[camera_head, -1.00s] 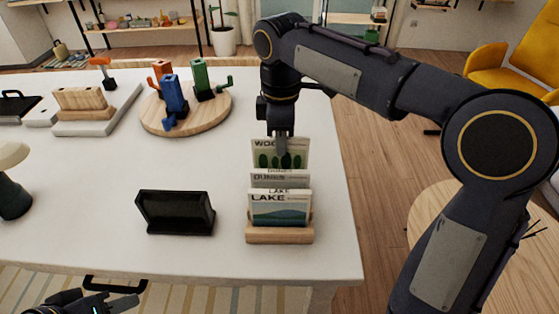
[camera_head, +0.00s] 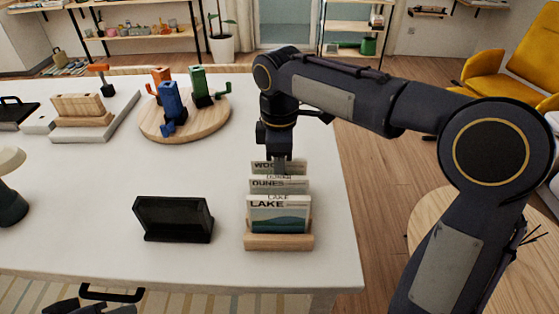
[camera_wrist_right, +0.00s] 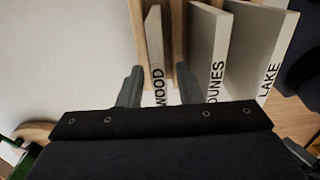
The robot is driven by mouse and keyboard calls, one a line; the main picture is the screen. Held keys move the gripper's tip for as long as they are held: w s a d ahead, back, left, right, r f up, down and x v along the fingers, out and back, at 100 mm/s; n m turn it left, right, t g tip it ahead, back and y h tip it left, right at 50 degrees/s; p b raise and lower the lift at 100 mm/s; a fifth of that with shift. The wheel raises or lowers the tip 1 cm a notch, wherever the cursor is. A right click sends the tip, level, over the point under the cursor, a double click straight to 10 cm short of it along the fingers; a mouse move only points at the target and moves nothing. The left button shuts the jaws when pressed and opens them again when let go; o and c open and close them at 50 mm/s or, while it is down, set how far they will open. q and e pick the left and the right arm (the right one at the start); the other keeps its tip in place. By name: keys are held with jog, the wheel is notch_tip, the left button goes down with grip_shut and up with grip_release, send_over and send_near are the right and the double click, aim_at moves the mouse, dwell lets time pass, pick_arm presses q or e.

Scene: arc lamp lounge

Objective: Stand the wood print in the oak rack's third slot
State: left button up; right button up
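The wood print (camera_head: 265,167) stands upright behind the dunes print (camera_head: 265,184) and the lake print (camera_head: 279,213) in the oak rack (camera_head: 279,241). In the right wrist view the wood print (camera_wrist_right: 154,50) sits between two oak rails, in line with the others; its lower edge is hidden. My right gripper (camera_head: 282,166) is over its top edge. In the right wrist view its fingers (camera_wrist_right: 160,88) straddle the print, with a gap on each side, so it is open. My left gripper (camera_head: 88,305) is partly seen at the bottom left; its fingers are unclear.
A black stand (camera_head: 174,219) is just left of the rack. A round board (camera_head: 205,122) with coloured figures and a pale tray (camera_head: 99,124) with a wooden holder lie farther back. A lamp-like object (camera_head: 10,190) is at the left. The table middle is clear.

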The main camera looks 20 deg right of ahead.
notch_tip(320, 180, up, 12)
jog(key=p, duration=0.2)
jog(key=s+d+f+m+t+y, duration=0.2)
jog(key=s+d+f+m, duration=0.2)
jog(key=s+d+m, duration=0.45)
jog(key=s+f+m+t, duration=0.1)
jog(key=s+f+m, duration=0.1)
jog(key=s+f, duration=0.2)
jog(key=s+f+m+t+y, duration=0.1)
jog(key=s+f+m, duration=0.2)
jog(key=s, duration=0.2)
jog(key=s+a+f+m+t, duration=0.1)
jog(key=s+f+m, duration=0.2)
jog(key=s+f, duration=0.1)
jog(key=shift+s+f+t+y, duration=0.3)
jog(key=shift+y, duration=0.1)
